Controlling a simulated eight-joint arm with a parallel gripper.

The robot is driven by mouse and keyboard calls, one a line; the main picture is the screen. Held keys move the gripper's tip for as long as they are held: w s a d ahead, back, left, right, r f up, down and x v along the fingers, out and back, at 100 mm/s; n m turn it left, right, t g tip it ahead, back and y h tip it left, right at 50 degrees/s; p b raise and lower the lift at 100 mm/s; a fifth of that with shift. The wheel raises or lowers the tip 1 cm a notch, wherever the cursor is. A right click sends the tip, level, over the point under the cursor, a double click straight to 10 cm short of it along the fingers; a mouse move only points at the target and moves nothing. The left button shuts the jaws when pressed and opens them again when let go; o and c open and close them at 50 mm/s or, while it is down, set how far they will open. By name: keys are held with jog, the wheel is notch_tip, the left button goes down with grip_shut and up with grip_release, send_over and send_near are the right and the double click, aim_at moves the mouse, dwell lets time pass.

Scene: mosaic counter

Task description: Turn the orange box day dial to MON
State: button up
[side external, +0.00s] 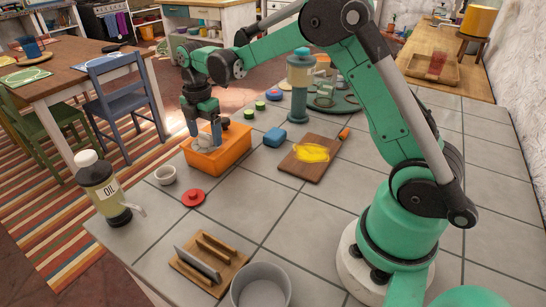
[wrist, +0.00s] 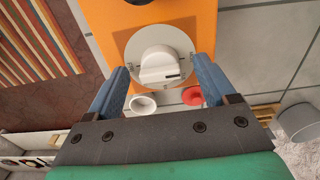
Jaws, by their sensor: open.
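The orange box (side external: 232,152) sits on the tiled counter, with my gripper (side external: 203,133) right above its left part. In the wrist view the orange box (wrist: 125,15) carries a pale round dial (wrist: 160,42) with a raised knob (wrist: 159,64). A small dark mark shows on the knob; I cannot read any day lettering. My gripper (wrist: 160,80) is open, with one blue finger on each side of the dial. The fingers look apart from the knob, though I cannot tell how high they are above it.
A small white cup (side external: 165,174) and a red lid-like disc (side external: 193,197) stand close in front of the box. An oil bottle (side external: 102,190) is at the left edge. A blue block (side external: 274,137) and a cutting board (side external: 308,165) lie to the right. Bare tiles lie between.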

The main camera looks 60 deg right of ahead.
aim_at(206, 135)
jog(key=shift+r, duration=2.8)
jog(key=shift+s+a+r+m, duration=0.15)
jog(key=shift+s+r+m, duration=0.15)
jog(key=shift+r+m, duration=0.1)
jog(key=s+a+m+t, duration=0.2)
jog(key=s+m+t, duration=0.1)
jog(key=s+m, duration=0.4)
jog(key=s+a+m+t, duration=0.3)
jog(key=s+m, duration=0.4)
jog(key=m, duration=0.3)
jog(key=shift+s+a+r+t, duration=0.35)
jog(key=shift+r+t, duration=0.1)
jog(key=shift+t, duration=0.15)
